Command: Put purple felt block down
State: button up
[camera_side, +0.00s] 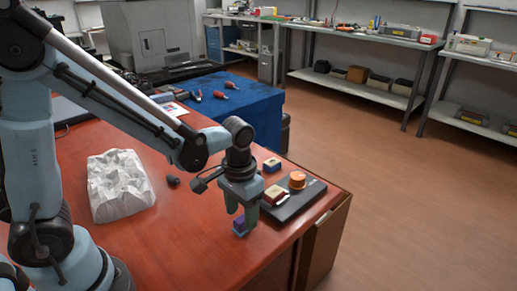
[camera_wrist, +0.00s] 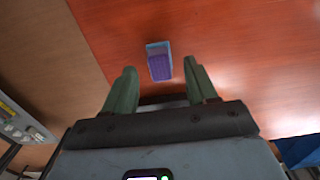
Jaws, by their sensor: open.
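The purple felt block (camera_side: 240,226) has a purple top and a blue lower part. It appears to stand on the red-brown table (camera_side: 190,240) near its front right edge. In the wrist view the block (camera_wrist: 159,66) lies between the lines of the two green fingers, with gaps on both sides. My gripper (camera_side: 242,214) points down at the block and is open. In the wrist view its fingers (camera_wrist: 160,76) are spread apart and hold nothing. The side view partly hides the block behind a finger.
A dark tray (camera_side: 312,188) beside the gripper holds an orange cylinder (camera_side: 297,180) and a red and cream block (camera_side: 274,194). A blue and yellowish block (camera_side: 272,165) stands behind it. A crumpled white object (camera_side: 118,185) lies at left.

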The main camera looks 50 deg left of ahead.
notch_tip(320, 180, up, 9)
jog(key=s+a+r+t, duration=0.1)
jog(key=s+a+t, duration=0.2)
jog(key=a+t, duration=0.2)
jog(key=shift+s+r+t, duration=0.3)
jog(key=shift+r+t, duration=0.05)
jog(key=shift+t, duration=0.75)
jog(key=shift+o, duration=0.4)
jog(key=shift+w, duration=0.1)
dwell(0.3)
jog(key=g, duration=0.7)
send_over(241, 218)
jog(key=f, duration=0.8)
jog(key=shift+w+d+f, duration=0.1)
jog(key=shift+w+f, duration=0.1)
jog(key=shift+w, duration=0.1)
jog(key=shift+s+f, duration=0.15)
jog(key=shift+f, duration=1.2)
jog(key=shift+s+f, duration=0.15)
jog(key=shift+f, duration=1.15)
